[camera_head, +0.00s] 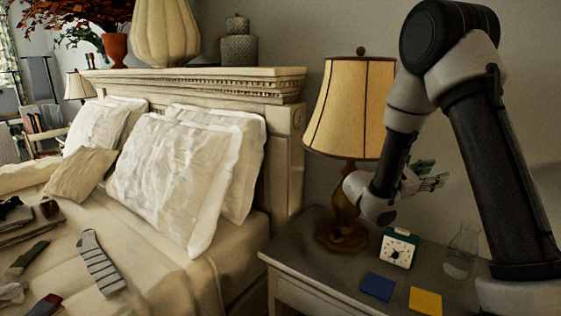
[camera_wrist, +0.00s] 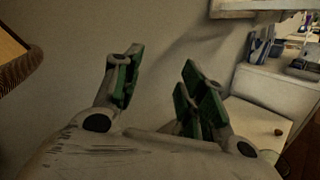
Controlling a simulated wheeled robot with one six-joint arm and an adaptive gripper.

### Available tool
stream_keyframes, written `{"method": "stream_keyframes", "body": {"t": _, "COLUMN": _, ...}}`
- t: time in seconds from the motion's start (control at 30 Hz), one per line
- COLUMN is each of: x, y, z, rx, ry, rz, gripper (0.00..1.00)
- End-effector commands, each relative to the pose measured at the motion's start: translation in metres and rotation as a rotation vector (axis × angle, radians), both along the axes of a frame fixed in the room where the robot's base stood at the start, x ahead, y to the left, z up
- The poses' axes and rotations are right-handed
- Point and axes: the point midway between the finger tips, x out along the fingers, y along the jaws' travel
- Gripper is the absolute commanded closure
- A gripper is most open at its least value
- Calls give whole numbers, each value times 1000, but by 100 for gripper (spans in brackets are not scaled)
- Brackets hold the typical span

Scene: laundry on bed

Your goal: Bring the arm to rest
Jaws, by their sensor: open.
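My gripper (camera_head: 428,178) is raised in front of the wall, above the nightstand and just right of the lamp. In the wrist view its green-padded fingers (camera_wrist: 158,88) are spread apart with nothing between them. My arm is folded, with its elbow high at the upper right of the head view. The gripper touches nothing that I can see.
A lamp (camera_head: 350,105) stands close to my wrist on the nightstand (camera_head: 300,250). A clock (camera_head: 398,248), a glass flask (camera_head: 460,255), a blue square (camera_head: 377,286) and a yellow square (camera_head: 425,301) are there too. The bed with pillows (camera_head: 175,180) and a striped sock (camera_head: 98,263) lies left.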

Motion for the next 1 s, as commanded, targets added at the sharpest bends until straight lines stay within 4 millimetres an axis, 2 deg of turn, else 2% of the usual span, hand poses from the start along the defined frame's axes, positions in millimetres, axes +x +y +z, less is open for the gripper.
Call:
{"method": "stream_keyframes", "body": {"t": 0.03, "x": -25, "y": -18, "z": 24, "rx": 67, "ry": -57, "rz": -93, "gripper": 59}}
{"method": "stream_keyframes", "body": {"t": 0.1, "x": -64, "y": -38, "z": 46, "rx": 177, "ry": -130, "rz": -229, "gripper": 59}}
{"method": "stream_keyframes", "body": {"t": 0.23, "x": -139, "y": -57, "z": 66, "rx": 418, "ry": -279, "rz": -448, "gripper": 59}}
{"method": "stream_keyframes", "body": {"t": 0.3, "x": -177, "y": -57, "z": 69, "rx": 562, "ry": -365, "rz": -549, "gripper": 59}}
{"method": "stream_keyframes", "body": {"t": 0.37, "x": -206, "y": -52, "z": 68, "rx": 695, "ry": -444, "rz": -625, "gripper": 59}}
{"method": "stream_keyframes", "body": {"t": 0.4, "x": -223, "y": -46, "z": 66, "rx": 787, "ry": -498, "rz": -671, "gripper": 59}}
{"method": "stream_keyframes", "body": {"t": 0.5, "x": -258, "y": -25, "z": 60, "rx": 1026, "ry": -634, "rz": -762, "gripper": 59}}
{"method": "stream_keyframes", "body": {"t": 0.63, "x": -286, "y": 14, "z": 55, "rx": 1339, "ry": -809, "rz": -835, "gripper": 59}}
{"method": "stream_keyframes", "body": {"t": 0.8, "x": -299, "y": 56, "z": 59, "rx": 1649, "ry": -970, "rz": -863, "gripper": 59}}
{"method": "stream_keyframes", "body": {"t": 0.9, "x": -301, "y": 70, "z": 63, "rx": 1751, "ry": -1020, "rz": -866, "gripper": 59}}
{"method": "stream_keyframes", "body": {"t": 1.0, "x": -301, "y": 76, "z": 64, "rx": 1791, "ry": -1039, "rz": -867, "gripper": 59}}
